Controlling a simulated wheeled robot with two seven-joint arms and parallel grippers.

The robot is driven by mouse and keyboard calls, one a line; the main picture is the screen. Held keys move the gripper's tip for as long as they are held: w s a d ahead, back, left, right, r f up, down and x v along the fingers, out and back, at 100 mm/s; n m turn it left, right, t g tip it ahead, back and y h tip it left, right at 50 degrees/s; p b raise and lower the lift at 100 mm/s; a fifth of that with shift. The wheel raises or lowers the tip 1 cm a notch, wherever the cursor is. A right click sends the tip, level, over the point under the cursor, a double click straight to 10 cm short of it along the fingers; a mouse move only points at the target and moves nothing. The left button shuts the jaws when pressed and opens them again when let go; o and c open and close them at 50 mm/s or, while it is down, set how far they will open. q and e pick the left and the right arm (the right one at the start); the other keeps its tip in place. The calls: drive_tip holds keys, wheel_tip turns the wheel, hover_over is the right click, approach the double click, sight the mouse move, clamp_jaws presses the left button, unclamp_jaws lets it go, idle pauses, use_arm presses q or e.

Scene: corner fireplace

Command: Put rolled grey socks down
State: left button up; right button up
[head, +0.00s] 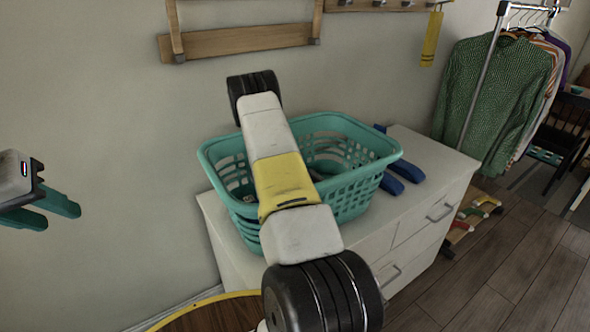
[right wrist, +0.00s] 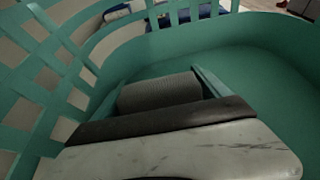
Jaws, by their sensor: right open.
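The rolled grey socks (right wrist: 160,92) show in the right wrist view as a ribbed grey roll low inside the teal laundry basket (head: 372,178). My right gripper (right wrist: 158,82) is open, with its teal fingers on either side of the roll; whether they touch it I cannot tell. In the head view my right arm reaches over the basket and hides that gripper and the socks. The basket's wall (right wrist: 60,75) also shows in the right wrist view. My left gripper (head: 48,210) is open and empty at the far left, well away from the basket.
The basket stands on a white chest of drawers (head: 428,205). Blue items (head: 405,170) lie beside it on the right. A wooden wall rack (head: 240,40) is above. A clothes rail with a green garment (head: 490,95) stands right. Wood floor (head: 520,270) is open in front.

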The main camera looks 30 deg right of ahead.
drive_tip(key=v, duration=0.7)
drive_tip(key=shift+r, duration=0.15)
drive_tip(key=shift+s+a+r, duration=0.1)
drive_tip(key=shift+a+r, duration=0.1)
drive_tip(key=s+a+r+m+y, duration=0.4)
drive_tip(key=s+a+r+m, duration=0.1)
drive_tip(key=r, duration=0.4)
drive_tip(key=s+a+r+m+y, duration=0.3)
drive_tip(key=s+a+r+m, duration=0.25)
drive_tip(key=r, duration=0.25)
drive_tip(key=s+a+r+m+t+y, duration=0.3)
drive_tip(key=s+a+r+y, duration=0.1)
drive_tip(key=s+a+r, duration=0.3)
drive_tip(key=s+a+r+m+t+y, duration=0.2)
drive_tip(key=s+a+r+m+y, duration=0.2)
drive_tip(key=s+a+r, duration=0.3)
drive_tip(key=s+a, duration=0.2)
drive_tip(key=a, duration=0.3)
drive_tip(key=shift+s+a+t+y, duration=0.15)
drive_tip(key=shift+a+t+y, duration=0.15)
drive_tip(key=shift+t+y, duration=0.1)
